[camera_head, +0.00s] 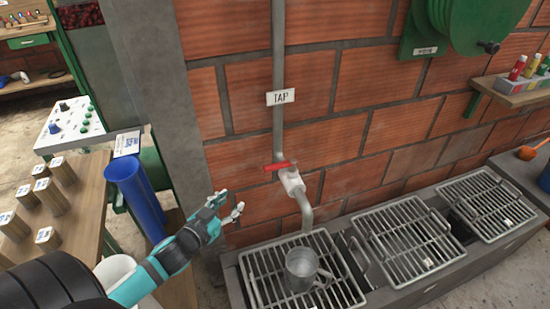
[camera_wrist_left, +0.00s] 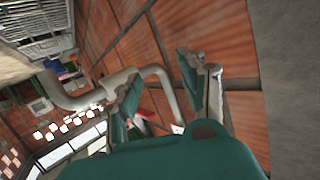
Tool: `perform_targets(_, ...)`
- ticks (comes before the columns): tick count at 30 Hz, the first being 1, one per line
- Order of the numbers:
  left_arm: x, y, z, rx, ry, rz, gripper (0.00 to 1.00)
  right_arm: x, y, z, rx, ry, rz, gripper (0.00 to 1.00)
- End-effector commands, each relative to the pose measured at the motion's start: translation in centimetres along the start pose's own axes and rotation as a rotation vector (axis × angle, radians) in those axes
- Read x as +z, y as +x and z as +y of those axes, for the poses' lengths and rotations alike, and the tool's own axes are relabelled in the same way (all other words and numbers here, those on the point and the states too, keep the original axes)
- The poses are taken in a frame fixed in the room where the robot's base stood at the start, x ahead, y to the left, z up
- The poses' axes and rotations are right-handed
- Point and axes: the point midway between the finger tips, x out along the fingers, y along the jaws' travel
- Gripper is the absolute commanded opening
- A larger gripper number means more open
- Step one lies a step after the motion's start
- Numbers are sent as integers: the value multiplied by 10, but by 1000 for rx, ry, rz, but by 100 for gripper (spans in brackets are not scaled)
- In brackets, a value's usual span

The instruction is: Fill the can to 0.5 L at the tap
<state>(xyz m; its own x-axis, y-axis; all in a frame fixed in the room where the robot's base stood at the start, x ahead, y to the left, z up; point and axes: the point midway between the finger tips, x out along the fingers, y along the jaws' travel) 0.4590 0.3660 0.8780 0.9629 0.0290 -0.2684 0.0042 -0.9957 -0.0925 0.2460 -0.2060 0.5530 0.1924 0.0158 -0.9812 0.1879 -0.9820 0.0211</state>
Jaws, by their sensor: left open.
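The metal can (camera_head: 301,268) stands upright on the left grate, under the spout of the tap (camera_head: 292,184). Its fill level is too small to tell, and I see no clear stream of water. The tap's red handle (camera_head: 278,166) lies crosswise to the grey pipe. My left gripper (camera_head: 236,205) is open and empty, left of the tap and above and left of the can, touching neither. In the left wrist view, its open fingers (camera_wrist_left: 170,90) are in front of the brick wall, with the tap pipe (camera_wrist_left: 95,93) beyond. My right gripper is not in view.
The left grate (camera_head: 258,262) covers a grey trough with more grates (camera_head: 400,240) to the right. A blue cylinder (camera_head: 133,192) and a table with wooden blocks (camera_head: 48,195) stand left of my arm. A green hose reel (camera_head: 470,22) hangs upper right.

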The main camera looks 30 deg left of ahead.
Motion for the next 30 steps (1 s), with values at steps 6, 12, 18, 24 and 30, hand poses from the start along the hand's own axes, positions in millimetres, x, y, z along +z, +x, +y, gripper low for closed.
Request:
perform_targets(6, -47, 6, -31, 300, 22, 253, 42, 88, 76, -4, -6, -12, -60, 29)
perform_targets(12, -67, -15, -44, 597, 20, 306, 42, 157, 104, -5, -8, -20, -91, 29)
perform_targets(18, -72, -30, -48, 731, 13, 293, 42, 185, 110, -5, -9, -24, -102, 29)
perform_targets(24, -79, -18, -34, 743, 11, 297, 42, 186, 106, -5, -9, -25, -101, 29)
perform_targets(30, -92, 12, -6, 742, 12, 300, 42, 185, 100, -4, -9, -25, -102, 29)
